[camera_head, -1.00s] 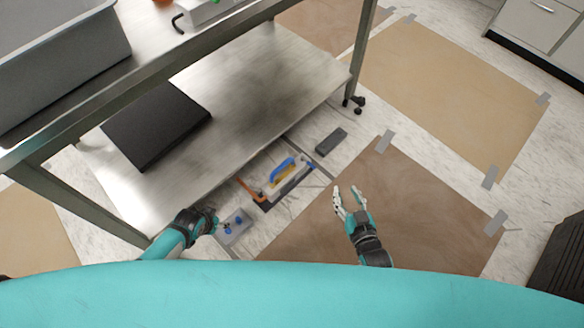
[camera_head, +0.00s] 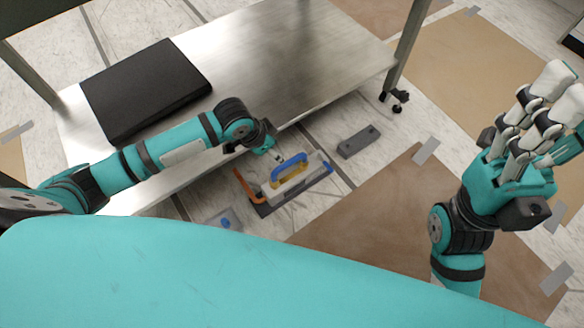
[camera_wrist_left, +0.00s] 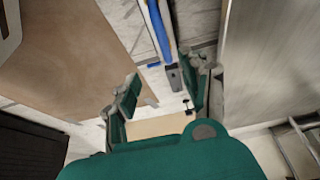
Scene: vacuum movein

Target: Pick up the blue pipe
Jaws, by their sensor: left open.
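The blue pipe (camera_head: 289,166) is a short curved bar, lying over a light tray-like piece with a yellow strip on the floor beside the low metal shelf. My left gripper (camera_head: 268,150) is just above and behind the pipe in the head view, apart from it as far as I can tell. In the left wrist view, the open left fingers (camera_wrist_left: 160,95) have nothing between them, and a blue bar (camera_wrist_left: 158,30) shows beyond them near the top. My right gripper (camera_head: 545,105) is raised at the right, fingers spread, empty and far from the pipe.
The metal shelf (camera_head: 290,60) carries a black flat case (camera_head: 147,88); its edge runs under my left arm. An orange bent pipe (camera_head: 243,187) lies left of the blue one. A dark grey block (camera_head: 358,141) sits to the right. Brown sheets (camera_head: 375,215) cover the floor.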

